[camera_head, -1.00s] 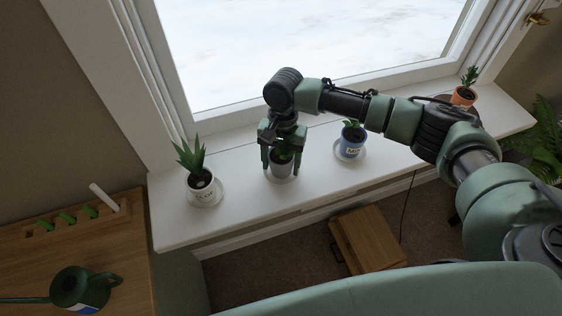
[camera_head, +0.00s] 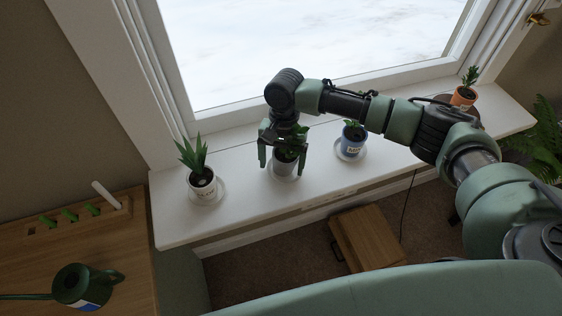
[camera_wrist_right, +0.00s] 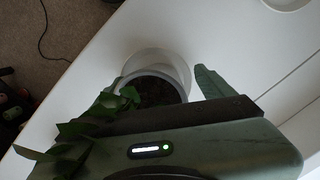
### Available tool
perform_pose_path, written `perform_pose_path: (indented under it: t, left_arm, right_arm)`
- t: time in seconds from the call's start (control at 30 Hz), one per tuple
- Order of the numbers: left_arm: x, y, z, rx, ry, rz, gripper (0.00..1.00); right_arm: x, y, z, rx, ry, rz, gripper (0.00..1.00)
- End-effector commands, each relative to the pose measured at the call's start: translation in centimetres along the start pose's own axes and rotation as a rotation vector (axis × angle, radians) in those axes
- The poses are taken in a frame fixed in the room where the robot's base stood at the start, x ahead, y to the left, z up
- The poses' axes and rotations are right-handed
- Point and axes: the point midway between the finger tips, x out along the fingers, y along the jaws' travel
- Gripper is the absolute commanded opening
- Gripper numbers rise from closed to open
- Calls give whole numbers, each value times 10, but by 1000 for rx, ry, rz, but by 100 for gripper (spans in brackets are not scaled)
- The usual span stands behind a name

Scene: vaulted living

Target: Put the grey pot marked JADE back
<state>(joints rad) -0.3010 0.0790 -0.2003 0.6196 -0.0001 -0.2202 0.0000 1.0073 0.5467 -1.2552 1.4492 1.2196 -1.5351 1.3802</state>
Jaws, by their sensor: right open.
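The grey pot (camera_head: 281,168) with a leafy green plant stands upright on a pale saucer (camera_head: 287,178) on the white window sill. No marking on it can be read. My right gripper (camera_head: 282,163) is over it from above, open, with one finger on each side of the pot. In the right wrist view the pot's rim and dark soil (camera_wrist_right: 152,90) show between the fingers (camera_wrist_right: 155,92), above the white saucer (camera_wrist_right: 160,60); leaves hide much of the left finger. My left gripper is not in view.
A white pot (camera_head: 202,184) stands left on the sill, a blue pot (camera_head: 351,146) right, and an orange pot (camera_head: 463,97) at the far right. A green watering can (camera_head: 82,285) sits on the wooden table (camera_head: 130,250). A wooden stool (camera_head: 368,238) stands below the sill.

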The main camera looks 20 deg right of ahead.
Motion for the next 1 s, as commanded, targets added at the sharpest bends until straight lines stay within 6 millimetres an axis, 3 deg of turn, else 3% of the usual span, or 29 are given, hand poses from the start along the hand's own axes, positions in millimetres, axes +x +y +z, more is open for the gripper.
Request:
perform_pose_path:
  t: [0.07,0.17,0.6,0.8,1.0]
  left_arm:
    - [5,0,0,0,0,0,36]
    - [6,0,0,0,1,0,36]
    - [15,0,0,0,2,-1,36]
    - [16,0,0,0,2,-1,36]
    - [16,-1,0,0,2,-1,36]
  right_arm:
    - [0,3,1,1,-2,8,86]
    - [-15,2,1,1,-3,5,86]
    - [-107,0,0,1,-1,0,86]
    - [-123,0,1,0,-2,1,86]
    - [-125,0,1,0,-2,1,86]
